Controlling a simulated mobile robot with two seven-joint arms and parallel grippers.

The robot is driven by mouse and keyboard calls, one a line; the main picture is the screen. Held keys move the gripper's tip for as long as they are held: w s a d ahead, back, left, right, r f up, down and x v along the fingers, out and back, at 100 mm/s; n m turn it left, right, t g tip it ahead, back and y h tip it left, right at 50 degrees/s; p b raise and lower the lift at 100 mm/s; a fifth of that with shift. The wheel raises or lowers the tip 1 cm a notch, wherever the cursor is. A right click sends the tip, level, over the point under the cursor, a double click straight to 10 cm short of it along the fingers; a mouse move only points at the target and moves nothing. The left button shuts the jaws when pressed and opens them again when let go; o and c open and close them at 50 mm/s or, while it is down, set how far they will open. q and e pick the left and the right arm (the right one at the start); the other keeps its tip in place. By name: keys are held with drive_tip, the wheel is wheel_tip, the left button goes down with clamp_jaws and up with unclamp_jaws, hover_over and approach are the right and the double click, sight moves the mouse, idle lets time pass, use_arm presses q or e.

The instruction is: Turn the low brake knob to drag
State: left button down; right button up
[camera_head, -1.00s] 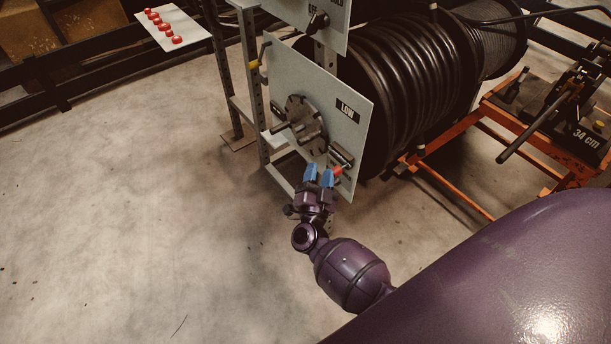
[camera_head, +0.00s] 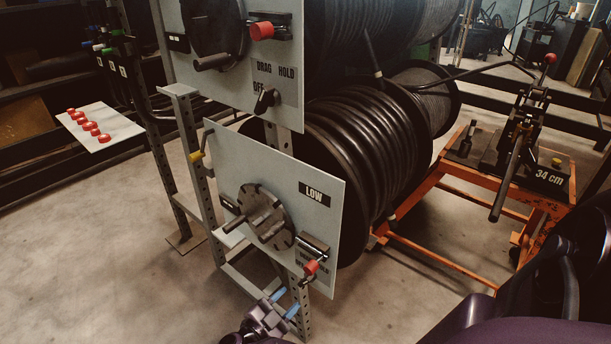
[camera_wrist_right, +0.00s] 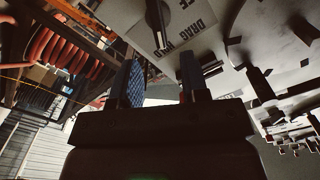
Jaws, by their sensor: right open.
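The LOW panel (camera_head: 225,160) is a pale plate with a round dark hub and a LOW label. Near its lower right corner are a bracket with a red tip (camera_head: 311,267) and a small brake label (camera_head: 320,258). The low brake knob (camera_head: 304,281) seems to be the small dark shape there, partly hidden. My right gripper (camera_head: 285,303) is open and empty, its blue fingertips just below and left of that corner. In the right wrist view, a dark knob (camera_wrist_right: 158,18) on a DRAG/HOLD label shows beyond the open fingers (camera_wrist_right: 162,85). My left gripper is not in view.
An upper panel (camera_head: 190,85) carries another knob (camera_head: 266,101) marked OFF, DRAG, HOLD. A hose reel (camera_head: 345,150) stands behind the panels. An orange frame (camera_head: 450,257) is at right, a white board with red buttons (camera_head: 122,124) at left. Left floor is clear.

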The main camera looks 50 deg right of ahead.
sight(304, 283)
drive_tip(key=d, duration=0.6)
drive_tip(key=shift+w+d, duration=0.25)
drive_tip(key=shift+d, duration=0.9)
drive_tip(key=c, duration=0.6)
